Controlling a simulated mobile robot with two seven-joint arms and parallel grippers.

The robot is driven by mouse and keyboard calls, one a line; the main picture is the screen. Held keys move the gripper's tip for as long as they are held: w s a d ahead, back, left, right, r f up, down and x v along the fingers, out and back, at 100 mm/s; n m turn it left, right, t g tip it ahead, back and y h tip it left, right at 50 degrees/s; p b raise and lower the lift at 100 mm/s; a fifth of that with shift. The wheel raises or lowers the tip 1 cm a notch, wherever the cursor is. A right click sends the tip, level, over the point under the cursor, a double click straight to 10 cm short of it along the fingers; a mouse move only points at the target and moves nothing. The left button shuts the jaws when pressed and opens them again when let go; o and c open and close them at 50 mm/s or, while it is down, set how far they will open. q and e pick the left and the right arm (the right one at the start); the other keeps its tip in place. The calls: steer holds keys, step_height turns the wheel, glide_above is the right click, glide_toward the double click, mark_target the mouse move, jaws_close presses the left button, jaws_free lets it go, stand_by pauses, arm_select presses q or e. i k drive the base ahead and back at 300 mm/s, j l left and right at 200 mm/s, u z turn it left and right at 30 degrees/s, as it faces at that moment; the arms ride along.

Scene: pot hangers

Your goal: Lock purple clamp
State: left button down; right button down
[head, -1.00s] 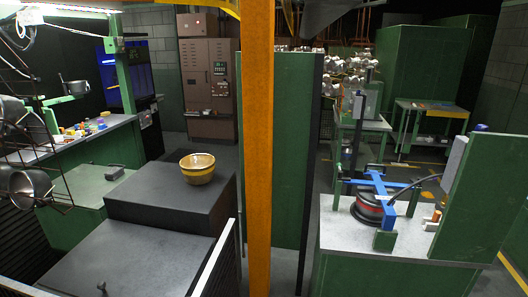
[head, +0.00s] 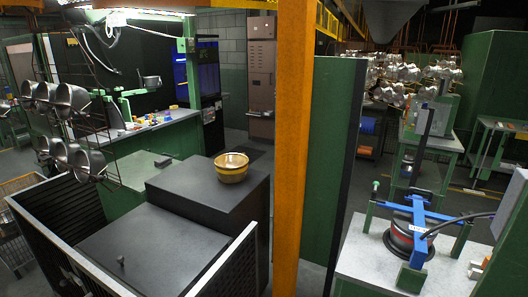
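I cannot make out a purple clamp in the head view. At the lower right, a blue clamp-like frame (head: 419,222) with crossed arms stands over a round black and red part (head: 404,236) on a pale worktop (head: 358,252). Whether this fixture is locked cannot be told. Neither of my grippers is in view.
An orange post (head: 293,150) and a green panel (head: 334,150) stand between the right worktop and the left area. A yellow bowl (head: 231,172) sits on a dark block (head: 205,200). Several metal pots (head: 71,98) hang at the left. Grey floor shows beyond the bowl.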

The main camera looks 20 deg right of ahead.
mark_target(470, 221)
steer(key=k+l, duration=0.1)
steer(key=l, duration=0.45)
steer(key=k+l, duration=0.15)
steer(key=l, duration=0.35)
steer(key=k+l, duration=0.1)
steer(key=l, duration=0.45)
steer(key=k+l, duration=0.1)
steer(key=l, duration=0.45)
steer(key=k+l, duration=0.15)
steer(key=l, duration=0.4)
steer(key=k+l, duration=0.1)
steer(key=l, duration=0.4)
steer(key=k+l, duration=0.1)
steer(key=l, duration=0.45)
steer(key=k+l, duration=0.15)
steer(key=l, duration=0.4)
